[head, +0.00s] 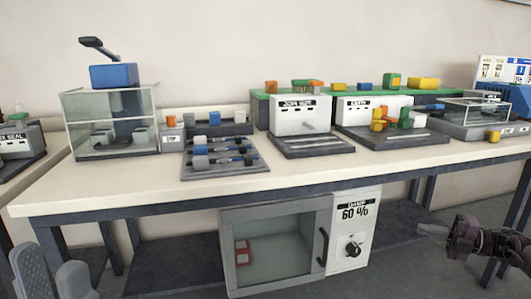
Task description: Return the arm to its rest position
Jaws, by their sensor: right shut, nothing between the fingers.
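My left gripper (50,272) shows at the bottom left corner in the head view, its two grey fingers apart and nothing seen between them. My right gripper (428,228) is at the lower right, in front of the table and below its top. Its fingers are shut and hold nothing. The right arm (500,246) comes in from the right edge. Both grippers are clear of the things on the table. Most of the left arm is out of view.
The long table (330,172) carries a glass-walled press (110,120), a tool tray (222,172), white machines (300,115) and coloured blocks (424,84). A glass-fronted cabinet (228,245) with a dial stands below. The table's front edge lies close to my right gripper.

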